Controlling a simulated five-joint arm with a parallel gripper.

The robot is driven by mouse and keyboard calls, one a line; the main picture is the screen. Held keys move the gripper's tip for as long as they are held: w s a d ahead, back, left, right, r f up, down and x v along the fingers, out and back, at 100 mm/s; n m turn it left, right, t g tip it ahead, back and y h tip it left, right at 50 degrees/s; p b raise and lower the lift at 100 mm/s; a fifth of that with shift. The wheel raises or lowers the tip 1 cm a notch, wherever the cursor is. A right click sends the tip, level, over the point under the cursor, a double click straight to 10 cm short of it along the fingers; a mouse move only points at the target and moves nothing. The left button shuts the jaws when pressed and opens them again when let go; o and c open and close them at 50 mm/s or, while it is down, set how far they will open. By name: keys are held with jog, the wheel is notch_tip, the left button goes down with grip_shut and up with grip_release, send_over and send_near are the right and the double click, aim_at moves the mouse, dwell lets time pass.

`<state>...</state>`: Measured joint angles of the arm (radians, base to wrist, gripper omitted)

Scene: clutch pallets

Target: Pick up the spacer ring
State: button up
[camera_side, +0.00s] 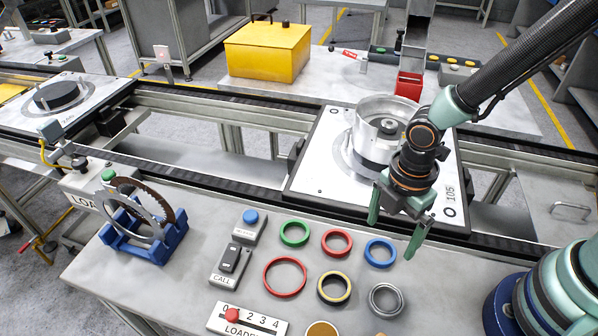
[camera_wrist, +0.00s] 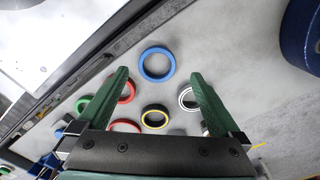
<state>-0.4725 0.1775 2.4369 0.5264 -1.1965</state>
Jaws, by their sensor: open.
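Several rings lie flat on the grey bench: a green ring (camera_side: 294,244), a small red ring (camera_side: 337,255), a blue ring (camera_side: 380,265), a larger red ring (camera_side: 285,295), a black ring with a yellow edge (camera_side: 334,302) and a silver-grey ring (camera_side: 386,315). No label shows which is the spacer ring. My gripper (camera_side: 391,240) is open and empty above the bench's back edge, close to the blue ring. In the wrist view, the blue ring (camera_wrist: 143,65) shows between and ahead of my fingertips (camera_wrist: 159,72); the silver-grey ring (camera_wrist: 182,99) is partly hidden by a finger.
A pallet (camera_side: 322,180) with a metal housing (camera_side: 375,150) stands on the conveyor behind the gripper. A blue stand (camera_side: 150,245) holding discs, a call button box (camera_side: 231,265) and a numbered slider panel (camera_side: 247,322) are on the bench to the left. Bench surface between rings is clear.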

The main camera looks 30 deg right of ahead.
aim_at(379, 255)
jog(key=shift+w+a+f, duration=0.1)
jog(key=shift+a+f, duration=0.1)
jog(key=shift+f, duration=1)
jog(key=shift+w+a+f, duration=0.1)
jog(key=shift+a+f, duration=0.05)
jog(key=shift+f, duration=1.05)
jog(key=c, duration=1.3)
